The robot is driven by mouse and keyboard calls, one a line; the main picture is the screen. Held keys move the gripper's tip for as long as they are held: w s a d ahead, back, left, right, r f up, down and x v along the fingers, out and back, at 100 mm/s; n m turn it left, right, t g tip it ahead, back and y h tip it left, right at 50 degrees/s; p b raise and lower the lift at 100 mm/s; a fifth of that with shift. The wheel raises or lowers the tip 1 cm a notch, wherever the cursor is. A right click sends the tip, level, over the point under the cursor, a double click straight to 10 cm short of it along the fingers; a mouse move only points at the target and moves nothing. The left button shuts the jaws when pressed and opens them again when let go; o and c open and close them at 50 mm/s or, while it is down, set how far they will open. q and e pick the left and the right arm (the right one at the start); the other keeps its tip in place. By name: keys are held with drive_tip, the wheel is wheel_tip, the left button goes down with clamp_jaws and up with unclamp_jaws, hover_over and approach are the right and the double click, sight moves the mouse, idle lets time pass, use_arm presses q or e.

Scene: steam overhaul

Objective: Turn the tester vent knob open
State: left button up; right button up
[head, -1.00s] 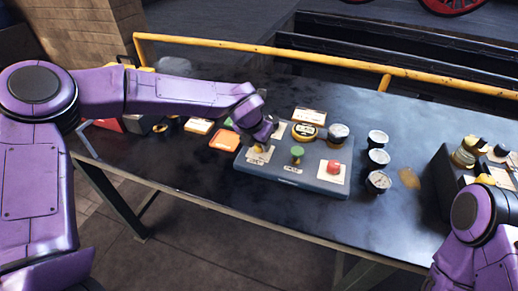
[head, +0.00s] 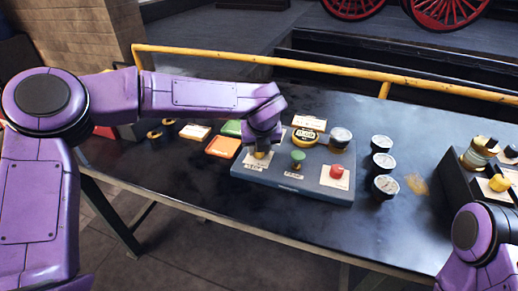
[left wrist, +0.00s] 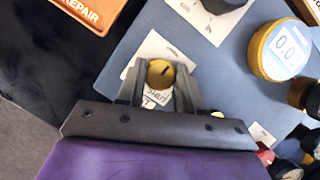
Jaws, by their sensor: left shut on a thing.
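The tester is a blue-grey panel (head: 310,187) on the dark table. At its left end is a small brass knob (left wrist: 160,73) with a dark pointer mark, on a white card; the lettering on it is partly hidden. My left gripper (left wrist: 160,88) comes down over this knob and is shut on it, one finger on each side. In the head view the left gripper (head: 261,150) hides most of the knob. The panel also carries a green knob (head: 298,155), a red knob (head: 337,170) and a yellow-rimmed display (head: 304,136). The right gripper is out of view.
Several round gauges (head: 384,187) stand right of the panel. Orange (head: 223,147) and green (head: 231,128) trays lie left of it. A dark box (head: 455,175) with knobs is at the right. A yellow rail (head: 230,57) runs behind the table.

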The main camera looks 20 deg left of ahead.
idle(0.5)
use_arm(q)
drive_tip(key=o, duration=1)
drive_tip(key=shift+o, duration=0.2)
drive_tip(key=b+v, duration=0.1)
drive_tip(key=v, duration=0.9)
drive_tip(key=shift+r, duration=0.3)
